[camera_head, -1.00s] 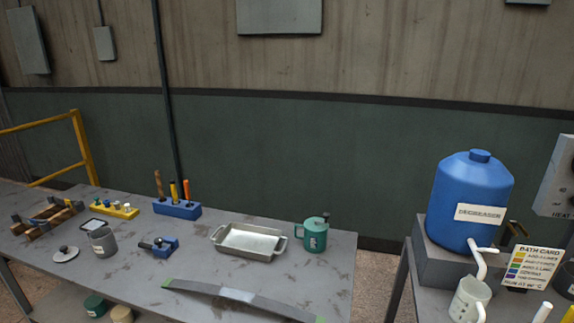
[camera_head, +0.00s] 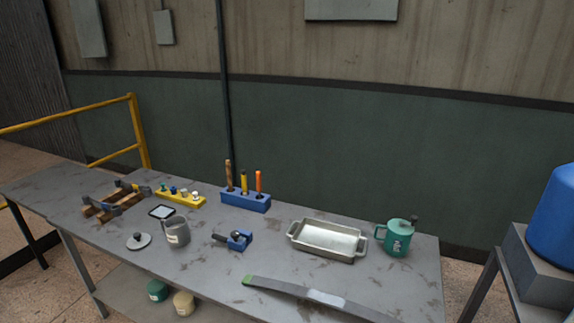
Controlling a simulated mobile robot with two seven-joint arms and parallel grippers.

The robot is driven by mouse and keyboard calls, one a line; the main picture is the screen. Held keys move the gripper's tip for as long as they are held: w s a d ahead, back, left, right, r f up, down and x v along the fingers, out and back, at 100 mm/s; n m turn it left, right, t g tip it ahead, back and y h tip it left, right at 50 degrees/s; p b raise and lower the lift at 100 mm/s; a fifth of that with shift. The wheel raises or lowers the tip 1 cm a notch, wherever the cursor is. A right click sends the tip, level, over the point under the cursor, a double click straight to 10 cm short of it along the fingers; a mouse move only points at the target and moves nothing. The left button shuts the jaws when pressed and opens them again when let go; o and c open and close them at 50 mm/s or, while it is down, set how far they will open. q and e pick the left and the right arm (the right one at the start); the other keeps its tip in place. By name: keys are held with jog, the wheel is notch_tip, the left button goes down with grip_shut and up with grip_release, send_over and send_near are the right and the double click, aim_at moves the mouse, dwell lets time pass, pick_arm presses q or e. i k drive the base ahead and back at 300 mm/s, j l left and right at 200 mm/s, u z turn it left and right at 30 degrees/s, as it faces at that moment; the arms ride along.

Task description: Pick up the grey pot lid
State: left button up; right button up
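The grey pot lid (camera_head: 139,241) lies flat on the grey workbench, a round disc with a dark knob on top. It is left of the grey pot (camera_head: 177,232), which stands upright with a white label; a small gap seems to lie between them. Neither of my grippers shows in the head view.
The workbench (camera_head: 90,232) also holds a metal tray (camera_head: 328,240), a green mug (camera_head: 397,237), a blue tool block (camera_head: 246,202), a yellow rack (camera_head: 180,198), a blue clamp-like tool (camera_head: 238,240) and a long flat strip (camera_head: 310,296). A yellow rail (camera_head: 138,130) stands behind left.

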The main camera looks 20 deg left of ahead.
aim_at(138, 240)
jog(key=j+z, duration=0.1)
jog(key=j, duration=0.6)
jog(key=j+z, duration=0.1)
jog(key=j, duration=0.65)
jog(key=k+j+z, duration=0.15)
jog(key=j, duration=0.55)
jog(key=j+z, duration=0.2)
jog(key=j, duration=0.9)
jog(key=j+u, duration=0.35)
jog(key=i+j+u, duration=0.1)
jog(key=u, duration=0.3)
jog(key=j+u, duration=0.35)
jog(key=i+l, duration=0.05)
jog(key=l, duration=0.1)
